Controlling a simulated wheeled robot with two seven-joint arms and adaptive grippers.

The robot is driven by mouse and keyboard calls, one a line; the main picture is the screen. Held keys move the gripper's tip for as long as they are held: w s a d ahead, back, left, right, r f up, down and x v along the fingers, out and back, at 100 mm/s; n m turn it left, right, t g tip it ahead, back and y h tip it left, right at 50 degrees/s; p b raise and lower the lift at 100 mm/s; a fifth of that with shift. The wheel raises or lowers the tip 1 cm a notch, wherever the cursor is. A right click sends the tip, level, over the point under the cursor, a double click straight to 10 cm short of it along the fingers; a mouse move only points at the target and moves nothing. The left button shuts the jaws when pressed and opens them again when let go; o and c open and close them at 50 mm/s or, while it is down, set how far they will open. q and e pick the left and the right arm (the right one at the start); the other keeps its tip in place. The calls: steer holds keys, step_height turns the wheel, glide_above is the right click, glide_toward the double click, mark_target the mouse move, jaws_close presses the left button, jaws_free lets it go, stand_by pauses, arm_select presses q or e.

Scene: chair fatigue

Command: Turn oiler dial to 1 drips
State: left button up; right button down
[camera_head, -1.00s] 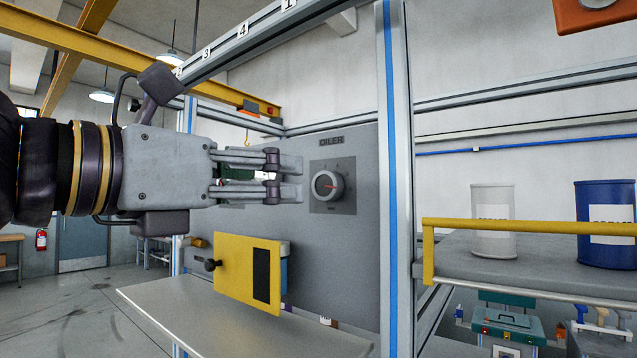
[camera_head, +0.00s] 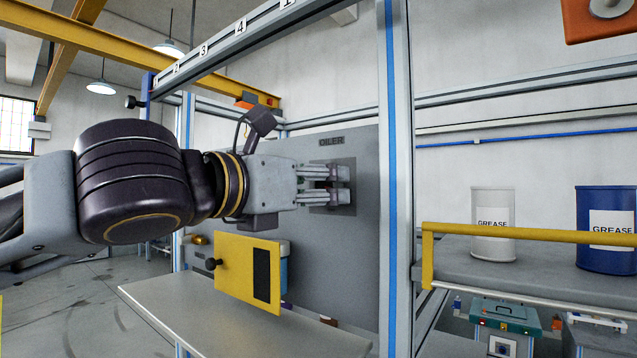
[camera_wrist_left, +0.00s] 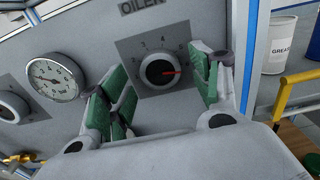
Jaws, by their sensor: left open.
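The oiler dial (camera_wrist_left: 159,70) is a round dark knob with a red pointer on a grey square plate (camera_wrist_left: 135,48) with numbers around it. Its pointer is toward the right in the left wrist view. The OILER label (camera_head: 331,141) is above the plate on the grey panel. My left gripper (camera_head: 346,185) is in front of the plate and hides the dial in the head view. In the left wrist view its green-padded fingers (camera_wrist_left: 160,90) are spread on either side of the dial, with the knob between them. Contact cannot be told. My right gripper is not in view.
A gauge (camera_wrist_left: 54,79) is left of the dial on the panel. A yellow box door (camera_head: 236,268) and grey shelf (camera_head: 200,310) are below my left arm. A blue-striped post (camera_head: 391,180) stands right of the panel. Grease cans (camera_head: 493,226) stand farther right.

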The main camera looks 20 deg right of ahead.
arm_select(q)
steer(key=shift+w+d, duration=0.4)
steer(key=shift+d, duration=0.15)
steer(key=shift+c, duration=0.4)
steer(key=c, duration=0.9)
